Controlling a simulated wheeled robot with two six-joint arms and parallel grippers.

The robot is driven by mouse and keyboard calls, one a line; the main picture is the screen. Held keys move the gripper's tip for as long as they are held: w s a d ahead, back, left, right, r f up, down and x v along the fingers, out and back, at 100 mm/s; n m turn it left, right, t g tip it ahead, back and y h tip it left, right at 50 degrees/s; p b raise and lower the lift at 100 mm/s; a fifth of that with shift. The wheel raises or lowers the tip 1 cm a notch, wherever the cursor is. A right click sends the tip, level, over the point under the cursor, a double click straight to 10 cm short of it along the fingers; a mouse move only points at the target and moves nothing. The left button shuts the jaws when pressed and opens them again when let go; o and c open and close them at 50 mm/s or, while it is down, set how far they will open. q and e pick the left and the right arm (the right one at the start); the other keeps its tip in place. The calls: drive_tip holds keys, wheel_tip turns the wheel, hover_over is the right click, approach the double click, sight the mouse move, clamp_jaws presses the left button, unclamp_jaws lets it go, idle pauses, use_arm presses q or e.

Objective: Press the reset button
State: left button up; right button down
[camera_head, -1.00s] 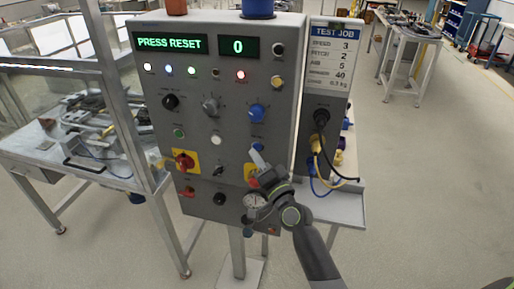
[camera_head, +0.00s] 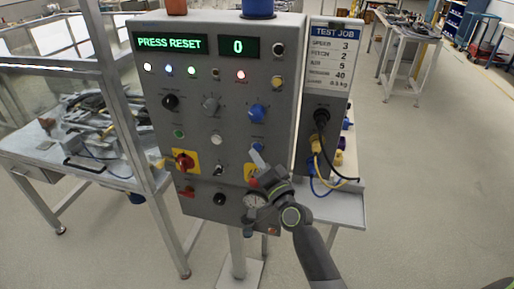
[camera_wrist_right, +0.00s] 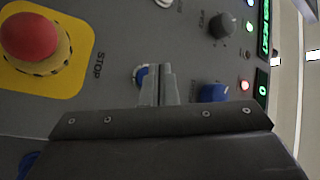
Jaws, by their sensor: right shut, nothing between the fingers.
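The grey control panel (camera_head: 232,120) shows PRESS RESET on its green display (camera_head: 170,43) and 0 on the smaller one. A small blue button (camera_head: 257,146), its label too small to read, sits below the blue knob (camera_head: 257,113). My right gripper (camera_head: 256,156) is shut and empty, its tips just below and close to this button. In the right wrist view the shut fingers (camera_wrist_right: 157,80) partly hide the blue button (camera_wrist_right: 140,74) with its pale ring. I cannot tell whether they touch it. My left gripper is not in view.
A red stop button (camera_wrist_right: 30,37) on a yellow plate is near my right gripper, mostly hidden in the head view. A red rotary switch (camera_head: 184,161) is at the panel's left. Cables (camera_head: 322,165) hang at the right. A metal frame post (camera_head: 125,110) stands left.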

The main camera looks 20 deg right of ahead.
drive_tip(key=shift+w+d, duration=0.1)
drive_tip(key=shift+w, duration=0.05)
idle(0.7)
drive_tip(key=shift+w+d, duration=0.15)
drive_tip(key=shift+w, duration=0.05)
drive_tip(key=shift+w+d, duration=0.2)
drive_tip(key=shift+w, duration=0.15)
idle(0.7)
idle(0.3)
drive_tip(key=shift+s+a, duration=0.45)
drive_tip(key=shift+s, duration=0.3)
drive_tip(key=s+a, duration=0.1)
drive_tip(key=s, duration=0.1)
drive_tip(key=s+a, duration=0.1)
drive_tip(key=s, duration=0.1)
drive_tip(key=shift+a+b, duration=0.3)
drive_tip(key=shift+a, duration=0.1)
idle(0.5)
